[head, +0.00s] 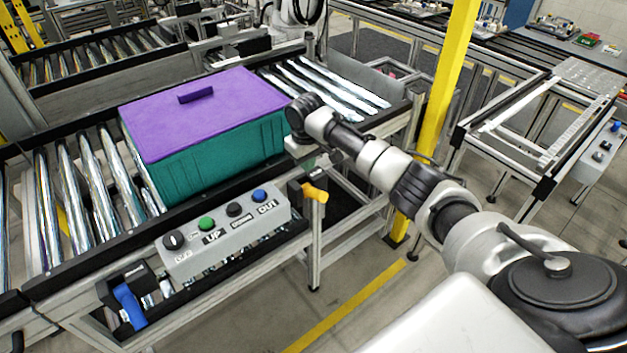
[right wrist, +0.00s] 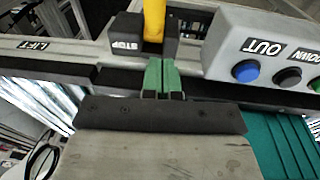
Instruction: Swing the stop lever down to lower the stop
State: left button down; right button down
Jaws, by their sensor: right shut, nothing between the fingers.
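The stop lever is a yellow handle (head: 314,192) on the front rail of the conveyor, right of the button box. In the right wrist view the yellow lever (right wrist: 154,20) comes out of a black block marked STOP (right wrist: 138,47). My right gripper (head: 308,164) is beside the lever block in the head view. In the right wrist view its green fingertips (right wrist: 162,72) are together and empty, close to the base of the lever. I cannot tell whether they touch it. The stop itself is not clearly visible. My left gripper is not in view.
A teal crate (head: 220,160) with a purple lid (head: 195,112) sits on the conveyor rollers. A grey button box (head: 225,232) is mounted on the front rail. A blue lever (head: 129,305) is at the lower left. A yellow post (head: 445,90) stands to the right.

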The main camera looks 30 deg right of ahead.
aim_at(314, 191)
notch_tip(314, 191, down, 4)
jog(key=shift+w+d+r, duration=0.15)
jog(key=shift+s+d+f+p, duration=0.15)
jog(key=shift+s+f+p, duration=0.15)
jog(key=shift+f, duration=0.2)
jog(key=shift+s+d+f+p, duration=0.15)
jog(key=shift+s+f+p, duration=0.15)
jog(key=shift+f, duration=0.2)
jog(key=shift+s+d+f, duration=0.15)
jog(key=shift+s+f, duration=0.15)
jog(key=shift+f, duration=0.3)
jog(key=shift+s, duration=0.1)
